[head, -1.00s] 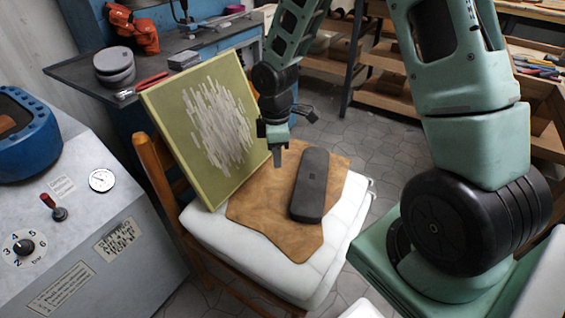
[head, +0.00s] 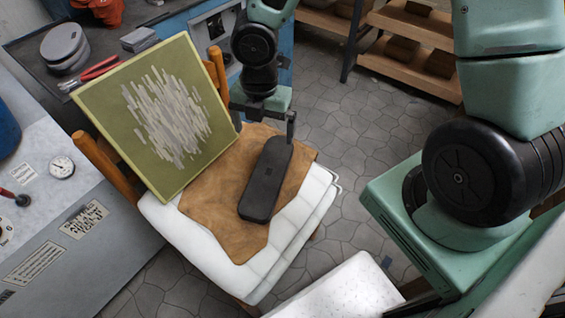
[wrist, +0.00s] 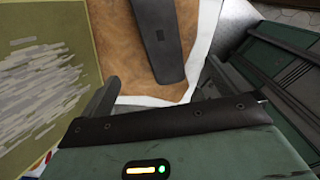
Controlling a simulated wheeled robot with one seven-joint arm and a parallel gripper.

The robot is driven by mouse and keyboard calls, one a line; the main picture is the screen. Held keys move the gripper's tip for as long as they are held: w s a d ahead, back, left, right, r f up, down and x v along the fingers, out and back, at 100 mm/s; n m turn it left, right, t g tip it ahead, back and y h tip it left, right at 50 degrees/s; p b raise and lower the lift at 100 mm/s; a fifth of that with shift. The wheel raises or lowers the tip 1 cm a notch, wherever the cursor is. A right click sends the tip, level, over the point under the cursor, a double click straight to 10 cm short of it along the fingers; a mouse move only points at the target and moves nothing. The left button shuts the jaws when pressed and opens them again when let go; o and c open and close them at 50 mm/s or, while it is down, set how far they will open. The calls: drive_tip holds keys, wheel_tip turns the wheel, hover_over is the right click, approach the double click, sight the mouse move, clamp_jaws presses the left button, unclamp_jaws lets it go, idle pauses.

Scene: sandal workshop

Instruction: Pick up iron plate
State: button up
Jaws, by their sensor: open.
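The iron plate (head: 266,180) is a long dark grey slab with rounded ends. It lies flat and slanted on a brown leather piece (head: 215,190) on the white chair cushion (head: 180,228). My gripper (head: 264,128) is over the plate's far end, with its fingers spread and nothing held. In the wrist view the plate (wrist: 162,35) lies ahead, between the lines of the two fingers of my gripper (wrist: 160,80). I cannot tell the exact height of the fingertips above it.
A green framed panel (head: 105,92) leans on the chair's wooden back (head: 105,165), close left of my gripper. A grey machine (head: 60,235) stands at the left. A dark bench (head: 45,75) with red-handled pliers (head: 93,74) is behind. Tiled floor (head: 350,140) is open at the right.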

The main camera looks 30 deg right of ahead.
drive_tip(key=b, duration=0.6)
hover_over(268, 172)
wheel_tip(268, 172, down, 12)
drive_tip(key=shift+s+a+f, duration=0.1)
drive_tip(key=shift+s+a, duration=0.05)
wheel_tip(268, 172, down, 5)
drive_tip(key=b, duration=0.2)
drive_tip(key=shift+f+b, duration=0.15)
drive_tip(key=shift+b, duration=0.15)
drive_tip(key=c, duration=1.8)
drive_tip(key=shift+r, duration=0.2)
drive_tip(key=shift+c, duration=1.2)
